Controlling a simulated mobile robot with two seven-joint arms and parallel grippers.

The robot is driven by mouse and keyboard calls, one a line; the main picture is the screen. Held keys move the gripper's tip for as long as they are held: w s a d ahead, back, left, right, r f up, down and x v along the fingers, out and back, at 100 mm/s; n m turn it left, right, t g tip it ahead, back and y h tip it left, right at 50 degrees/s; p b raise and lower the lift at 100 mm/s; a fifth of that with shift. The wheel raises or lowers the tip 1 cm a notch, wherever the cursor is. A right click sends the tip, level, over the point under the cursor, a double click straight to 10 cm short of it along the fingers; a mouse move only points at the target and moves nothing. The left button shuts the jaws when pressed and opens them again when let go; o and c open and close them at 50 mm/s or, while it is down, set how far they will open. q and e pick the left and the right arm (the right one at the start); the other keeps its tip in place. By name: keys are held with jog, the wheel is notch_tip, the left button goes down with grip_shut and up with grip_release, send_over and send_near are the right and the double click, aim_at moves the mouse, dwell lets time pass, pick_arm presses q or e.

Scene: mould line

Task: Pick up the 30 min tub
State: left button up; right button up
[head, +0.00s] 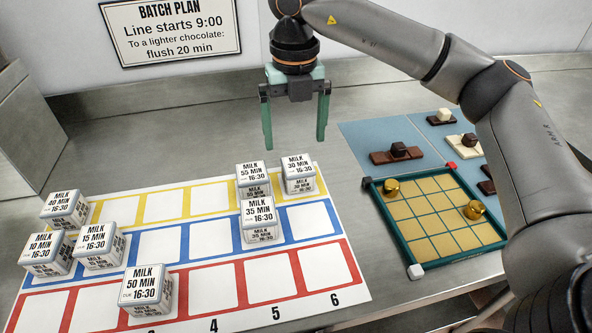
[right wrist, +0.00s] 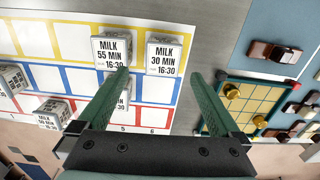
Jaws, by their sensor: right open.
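The 30 min tub (head: 298,173) is a white cube labelled MILK 30 MIN, due 16:30, in the yellow row at the far right end of the board. It also shows in the right wrist view (right wrist: 164,56). My right gripper (head: 296,138) has green fingers, open and empty, pointing down above and behind the 55 and 30 min tubs. In the right wrist view, the 30 min tub lies between the lines of the two fingers, beyond their tips. My left gripper is not in view.
The 55 min tub (head: 252,178) stands just left of the 30 min tub, and the 35 min tub (head: 259,219) in front. Several other tubs sit on the board's left. A green-rimmed tray (head: 417,272) with gold pieces and chocolates on blue mats lie to the right.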

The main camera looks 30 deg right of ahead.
aim_at(298, 164)
notch_tip(298, 164, down, 3)
jog(key=shift+r, duration=0.2)
jog(key=f, duration=0.4)
jog(key=shift+s+d+f, duration=0.1)
jog(key=shift+d+f, duration=0.2)
jog(key=shift+f, duration=0.55)
jog(key=c, duration=1.4)
jog(key=shift+c, duration=0.2)
jog(key=shift+r, duration=0.15)
